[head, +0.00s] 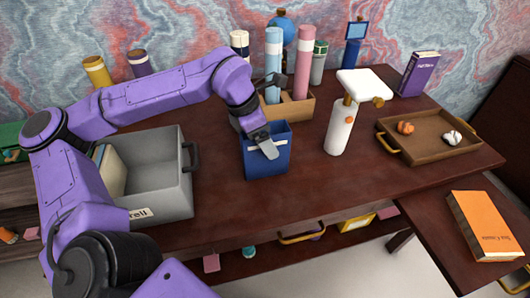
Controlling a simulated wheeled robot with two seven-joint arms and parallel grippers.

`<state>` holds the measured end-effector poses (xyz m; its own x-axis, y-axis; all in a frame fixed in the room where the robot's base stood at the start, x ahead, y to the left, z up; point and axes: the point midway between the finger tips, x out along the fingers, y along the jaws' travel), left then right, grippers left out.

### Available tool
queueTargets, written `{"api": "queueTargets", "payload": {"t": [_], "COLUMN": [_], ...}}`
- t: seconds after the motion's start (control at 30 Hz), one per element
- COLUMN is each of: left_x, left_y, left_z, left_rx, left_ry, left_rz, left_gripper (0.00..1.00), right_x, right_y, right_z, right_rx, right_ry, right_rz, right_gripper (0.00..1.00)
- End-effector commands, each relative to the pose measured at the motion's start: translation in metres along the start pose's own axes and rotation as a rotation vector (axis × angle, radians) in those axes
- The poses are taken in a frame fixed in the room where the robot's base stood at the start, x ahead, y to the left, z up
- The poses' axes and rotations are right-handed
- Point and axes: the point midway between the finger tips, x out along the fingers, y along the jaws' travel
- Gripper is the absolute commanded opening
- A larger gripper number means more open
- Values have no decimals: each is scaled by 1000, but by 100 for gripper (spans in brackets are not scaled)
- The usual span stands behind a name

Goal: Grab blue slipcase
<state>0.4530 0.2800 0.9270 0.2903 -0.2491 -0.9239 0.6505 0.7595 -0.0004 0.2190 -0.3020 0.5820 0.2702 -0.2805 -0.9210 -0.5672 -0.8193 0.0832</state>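The blue slipcase (279,164) stands upright on the dark red-brown desk, near the middle of the head view. It is an open-topped box with a pale mark on its front. My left gripper (262,141) reaches down from the purple arm to its upper left. A grey finger overlaps the slipcase's top and front. I cannot tell whether the fingers touch it or have closed on its wall. The gripper hides part of the rim. My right gripper is not in view.
A grey bin (160,190) with books stands to the left. Behind is a wooden holder (291,108) with tall tubes. A white bottle-shaped object (339,128) stands to the right, before a brown tray (425,150). An orange book (486,226) lies on the lower right surface.

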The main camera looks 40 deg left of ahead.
Motion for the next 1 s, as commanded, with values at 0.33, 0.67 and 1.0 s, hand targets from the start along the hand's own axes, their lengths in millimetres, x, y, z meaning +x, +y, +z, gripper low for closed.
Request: {"api": "queueTargets", "payload": {"t": [0.33, 0.67, 1.0], "left_x": [0, -2, -62], "left_y": [0, 0, -24], "left_z": [0, 1, 23], "left_rx": [0, 0, 7], "left_ry": [0, -1, -6], "left_rz": [0, 1, 7], "left_gripper": [26, 11, 11], "right_x": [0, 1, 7], "right_y": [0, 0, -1], "right_z": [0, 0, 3], "right_rx": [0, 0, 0], "right_ry": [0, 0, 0], "right_rz": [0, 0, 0], "right_gripper": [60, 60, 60]}}
